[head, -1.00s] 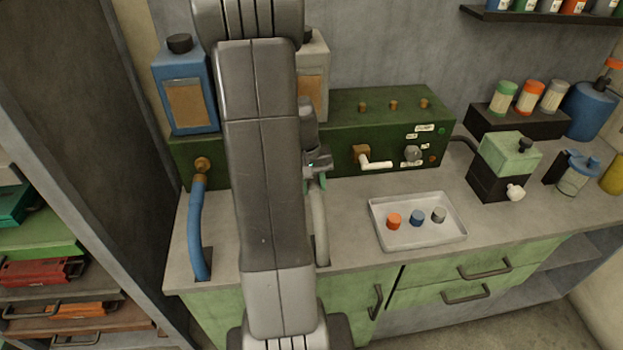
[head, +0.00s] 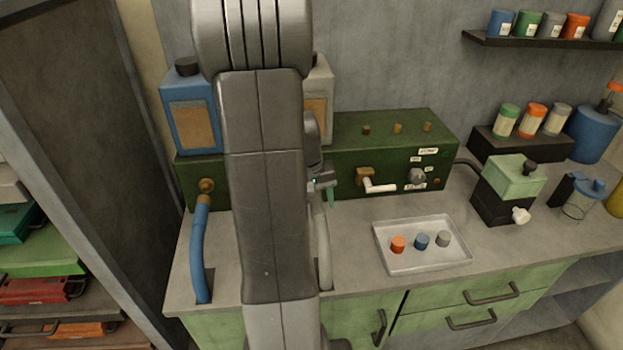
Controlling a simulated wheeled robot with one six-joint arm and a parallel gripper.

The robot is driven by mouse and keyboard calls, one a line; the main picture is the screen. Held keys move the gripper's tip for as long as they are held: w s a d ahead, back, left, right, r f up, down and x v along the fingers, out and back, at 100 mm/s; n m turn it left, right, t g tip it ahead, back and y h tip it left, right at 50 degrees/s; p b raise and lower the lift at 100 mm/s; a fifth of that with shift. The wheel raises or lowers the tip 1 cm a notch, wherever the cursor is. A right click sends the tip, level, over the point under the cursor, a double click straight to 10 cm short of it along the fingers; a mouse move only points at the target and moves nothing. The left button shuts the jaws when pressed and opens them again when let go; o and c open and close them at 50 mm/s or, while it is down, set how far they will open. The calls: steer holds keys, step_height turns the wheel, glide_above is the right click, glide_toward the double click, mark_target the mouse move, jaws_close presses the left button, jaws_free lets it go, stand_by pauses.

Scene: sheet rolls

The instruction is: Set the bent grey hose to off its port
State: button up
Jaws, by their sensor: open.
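The bent grey hose (head: 323,255) rises from the bench top just right of my arm. Its upper end and its port are hidden behind my arm and gripper, so I cannot tell whether it sits on the port. My gripper (head: 328,189) is open, in front of the green box (head: 350,135) at the top of the grey hose. Its jaws are mostly hidden, and I cannot tell whether they touch the hose.
A bent blue hose (head: 198,255) meets a brass port (head: 206,186) on the left. A white-handled valve (head: 378,187) is on the box to the right. A tray (head: 420,268) with three small caps lies on the bench. A blue canister (head: 190,110) stands behind.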

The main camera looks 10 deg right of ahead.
step_height(320, 180, up, 11)
steer(key=a, duration=0.1)
steer(key=shift+a+r, duration=0.15)
steer(key=shift+a, duration=0.25)
steer(key=f, duration=0.4)
steer(key=d+f, duration=0.1)
steer(key=f, duration=0.4)
steer(key=d+f, duration=0.1)
steer(key=f, duration=0.3)
steer(key=shift+d+f, duration=0.1)
steer(key=shift+f, duration=0.25)
steer(key=shift+w, duration=0.2)
